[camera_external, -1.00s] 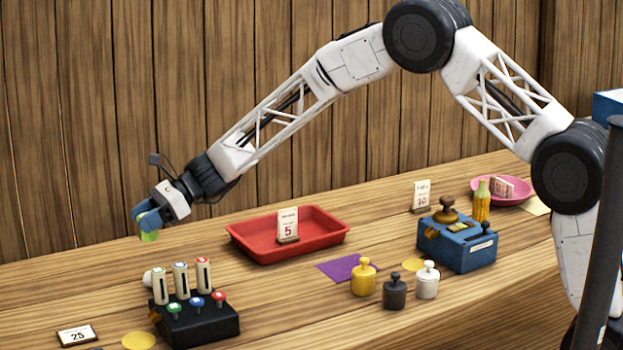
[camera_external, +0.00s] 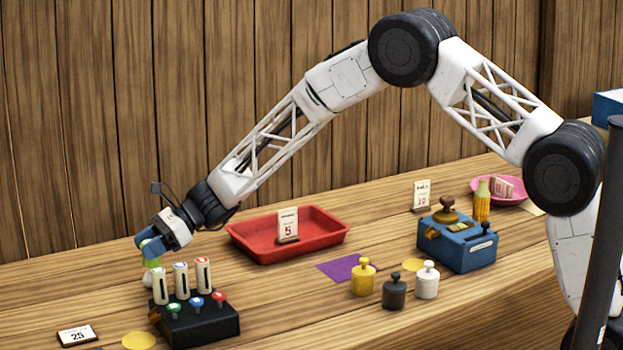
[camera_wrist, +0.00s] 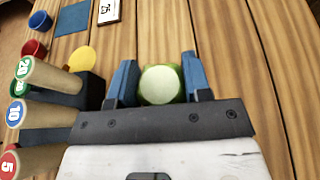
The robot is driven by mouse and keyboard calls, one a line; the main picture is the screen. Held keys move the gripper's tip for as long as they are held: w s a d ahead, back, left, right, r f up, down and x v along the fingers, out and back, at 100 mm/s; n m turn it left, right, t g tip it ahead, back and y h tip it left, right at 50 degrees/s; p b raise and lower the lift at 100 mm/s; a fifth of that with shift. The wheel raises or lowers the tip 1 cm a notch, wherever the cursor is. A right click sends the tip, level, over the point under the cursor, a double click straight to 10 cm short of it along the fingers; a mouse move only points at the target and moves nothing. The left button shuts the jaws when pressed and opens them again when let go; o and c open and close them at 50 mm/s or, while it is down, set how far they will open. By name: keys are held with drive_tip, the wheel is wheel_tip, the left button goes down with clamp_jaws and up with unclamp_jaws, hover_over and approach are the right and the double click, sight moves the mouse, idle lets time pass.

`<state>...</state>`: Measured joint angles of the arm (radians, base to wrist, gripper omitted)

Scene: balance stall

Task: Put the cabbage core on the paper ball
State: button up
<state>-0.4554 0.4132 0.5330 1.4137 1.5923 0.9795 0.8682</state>
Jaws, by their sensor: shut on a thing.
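My gripper (camera_external: 150,247) is shut on the pale green cabbage core (camera_external: 152,262) at the left of the outside view. In the wrist view the cabbage core (camera_wrist: 160,85) sits between the two blue fingers. The whitish paper ball (camera_external: 149,280) is on the table just below the core, partly behind the lever box. The core is directly above the ball in the outside view, with little or no gap; I cannot tell whether they touch. The paper ball is hidden in the wrist view.
The black lever box (camera_external: 205,322) with upright numbered handles (camera_external: 181,281) stands close beside the ball. A red tray (camera_external: 326,246) with a price card lies to the right. Weights (camera_external: 363,279) and a blue box (camera_external: 470,243) are farther right. A "25" card (camera_external: 77,336) lies front left.

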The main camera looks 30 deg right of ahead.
drive_tip(key=shift+f, duration=0.5)
drive_tip(key=shift+f, duration=0.15)
drive_tip(key=o, duration=0.9)
drive_tip(key=shift+d+r, duration=0.15)
drive_tip(key=shift+r, duration=0.05)
drive_tip(key=v, duration=1.1)
drive_tip(key=shift+d, duration=0.35)
drive_tip(key=shift+r, duration=0.1)
